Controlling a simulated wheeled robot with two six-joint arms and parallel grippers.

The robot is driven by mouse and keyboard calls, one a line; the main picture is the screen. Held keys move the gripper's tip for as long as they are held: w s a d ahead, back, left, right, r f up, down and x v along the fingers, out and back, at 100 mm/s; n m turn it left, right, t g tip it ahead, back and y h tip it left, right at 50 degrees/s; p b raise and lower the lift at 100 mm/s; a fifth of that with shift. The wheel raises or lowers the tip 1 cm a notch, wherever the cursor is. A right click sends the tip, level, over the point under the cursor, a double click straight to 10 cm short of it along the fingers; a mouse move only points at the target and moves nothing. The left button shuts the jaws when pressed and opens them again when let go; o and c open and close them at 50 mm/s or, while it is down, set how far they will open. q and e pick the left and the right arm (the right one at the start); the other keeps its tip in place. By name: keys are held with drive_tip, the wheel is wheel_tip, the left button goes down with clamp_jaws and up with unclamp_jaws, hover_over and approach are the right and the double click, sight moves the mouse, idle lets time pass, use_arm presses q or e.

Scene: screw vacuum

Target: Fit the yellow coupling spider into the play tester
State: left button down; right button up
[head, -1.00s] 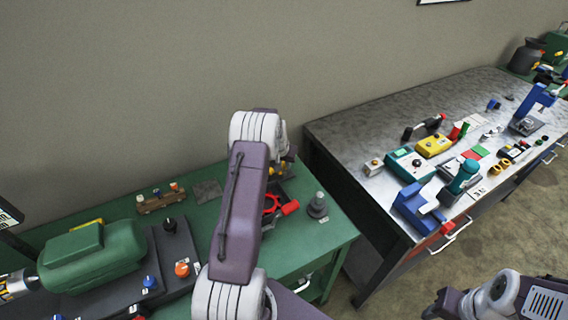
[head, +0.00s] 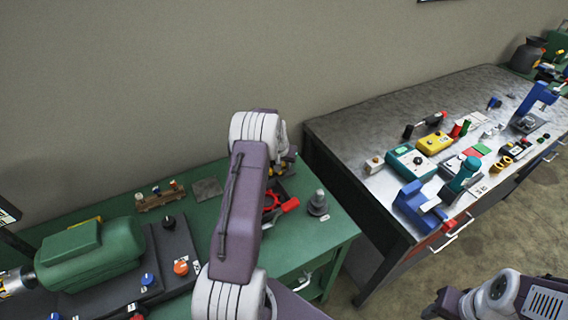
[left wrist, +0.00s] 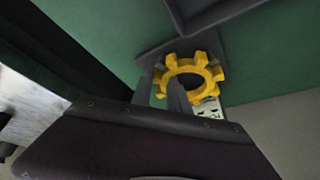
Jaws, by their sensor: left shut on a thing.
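The yellow coupling spider (left wrist: 190,74), a toothed ring, shows in the left wrist view. My left gripper (left wrist: 176,92) is shut on it, with a dark finger reaching into the ring. A grey plate and a small white printed label lie close behind the ring; I cannot tell whether it touches them. In the head view my left arm hides most of its gripper (head: 284,160) over the back of the green table. I cannot make out for certain which thing is the play tester. My right arm shows at the bottom right, its gripper (head: 440,304) partly cut off and unclear.
On the green table (head: 325,243) stand a green motor (head: 90,250), a red clamp-like part (head: 285,207), a grey stepped post (head: 318,204) and a flat dark plate (head: 207,189). A metal bench (head: 350,128) with several tools stands to the right, across a gap.

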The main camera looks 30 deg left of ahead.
use_arm(q)
drive_tip(key=shift+f+b, duration=0.4)
drive_tip(key=shift+f, duration=0.15)
drive_tip(key=c, duration=1.2)
unclamp_jaws()
drive_tip(key=v, duration=0.9)
drive_tip(key=shift+w, duration=0.1)
